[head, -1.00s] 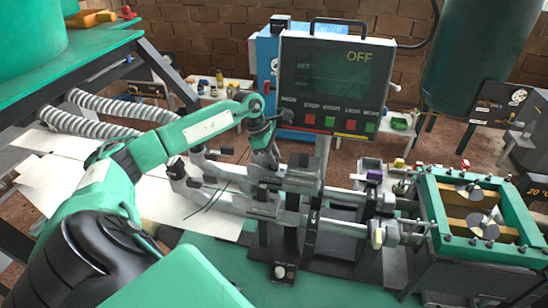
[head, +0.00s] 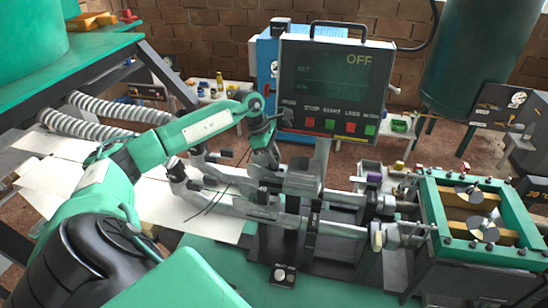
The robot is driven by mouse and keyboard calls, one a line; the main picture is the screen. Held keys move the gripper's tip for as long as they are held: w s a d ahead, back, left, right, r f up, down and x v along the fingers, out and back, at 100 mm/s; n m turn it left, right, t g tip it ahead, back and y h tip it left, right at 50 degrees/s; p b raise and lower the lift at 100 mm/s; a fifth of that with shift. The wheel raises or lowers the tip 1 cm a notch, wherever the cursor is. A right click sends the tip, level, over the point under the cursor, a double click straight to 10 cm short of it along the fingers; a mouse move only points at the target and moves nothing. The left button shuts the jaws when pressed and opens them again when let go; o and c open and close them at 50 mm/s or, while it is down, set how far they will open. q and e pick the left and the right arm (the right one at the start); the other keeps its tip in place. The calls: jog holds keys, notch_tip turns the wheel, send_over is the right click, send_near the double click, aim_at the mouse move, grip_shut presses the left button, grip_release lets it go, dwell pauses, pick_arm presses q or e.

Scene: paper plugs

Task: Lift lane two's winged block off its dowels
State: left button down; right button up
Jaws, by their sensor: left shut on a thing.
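My left gripper (head: 266,158) reaches down from the green arm to the twin-lane clamp rig and is shut on a small part there. The part fits the winged block, but the jaws and wrist hide most of it, and I cannot tell whether it is still seated on its dowels. A grey metal housing (head: 303,182) of the rear lane sits just right of the jaws. The front lane's tube (head: 335,227) runs to the right below it. The dowels cannot be made out. My right gripper is not in view.
A dark control panel (head: 335,85) reading OFF stands close behind the rig. A green-framed box (head: 480,215) with round metal discs is at the right. Several angled grey pipe ends and thin black wires (head: 208,205) lie left of the jaws. White sheets (head: 50,180) lie at the left.

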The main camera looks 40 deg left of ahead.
pick_arm(q)
jog(key=shift+r, duration=0.2)
jog(key=shift+r, duration=0.55)
jog(key=shift+r+p, duration=0.4)
jog(key=shift+r, duration=0.45)
jog(key=shift+r, duration=0.25)
jog(key=shift+r+p, duration=0.5)
jog(key=shift+r, duration=0.8)
jog(key=shift+r, duration=0.1)
